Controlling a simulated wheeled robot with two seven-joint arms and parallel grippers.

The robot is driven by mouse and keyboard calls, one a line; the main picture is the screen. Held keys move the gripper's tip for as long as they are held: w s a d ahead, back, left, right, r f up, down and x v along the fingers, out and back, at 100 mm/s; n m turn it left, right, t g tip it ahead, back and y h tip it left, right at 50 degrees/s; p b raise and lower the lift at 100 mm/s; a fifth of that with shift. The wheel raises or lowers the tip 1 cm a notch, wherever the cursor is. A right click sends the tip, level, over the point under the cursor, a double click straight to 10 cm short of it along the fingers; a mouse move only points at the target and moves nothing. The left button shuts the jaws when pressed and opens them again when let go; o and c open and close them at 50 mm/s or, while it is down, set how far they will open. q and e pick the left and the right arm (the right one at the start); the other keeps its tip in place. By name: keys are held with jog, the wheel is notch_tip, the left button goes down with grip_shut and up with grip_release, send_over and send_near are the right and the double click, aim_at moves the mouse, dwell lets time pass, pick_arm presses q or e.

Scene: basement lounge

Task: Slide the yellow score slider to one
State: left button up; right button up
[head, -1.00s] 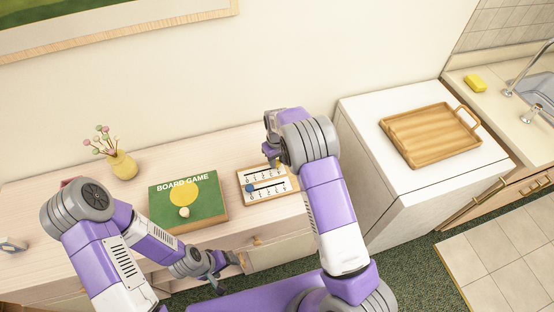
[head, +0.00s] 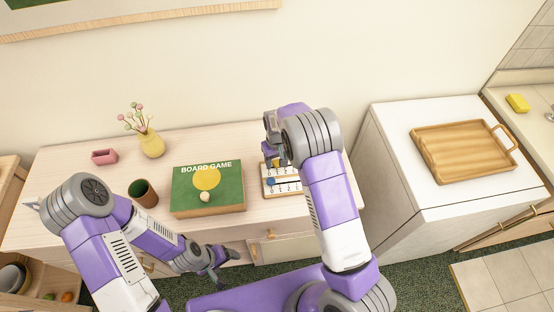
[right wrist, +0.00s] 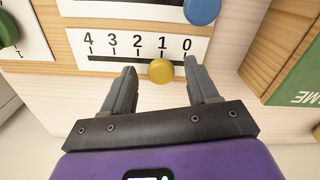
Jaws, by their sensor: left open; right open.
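The wooden score board (head: 265,191) lies on the sideboard, partly hidden under my right arm. In the right wrist view, its white strip reads 4, 3, 2, 1, 0 from left to right. The round yellow score slider (right wrist: 161,70) sits on the dark slot just below the 1. My right gripper (right wrist: 161,66) is open, with one finger on each side of the yellow slider and visible space around it. In the head view my right gripper (head: 274,156) is over the board's far left part. My left gripper (head: 218,278) is open, low in front of the sideboard, away from the board.
A blue slider (right wrist: 201,10) and a green slider (right wrist: 8,30) sit on other strips. A board game box (head: 225,192) lies left of the board. A dark cup (head: 143,193), a vase (head: 151,143) and a pink holder (head: 104,157) stand further left. A wooden tray (head: 463,150) lies at right.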

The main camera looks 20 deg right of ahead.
aim_at(277, 163)
notch_tip(277, 163, up, 8)
jog(key=shift+f+p, duration=0.2)
jog(key=shift+p, duration=0.1)
dwell(0.3)
dwell(0.4)
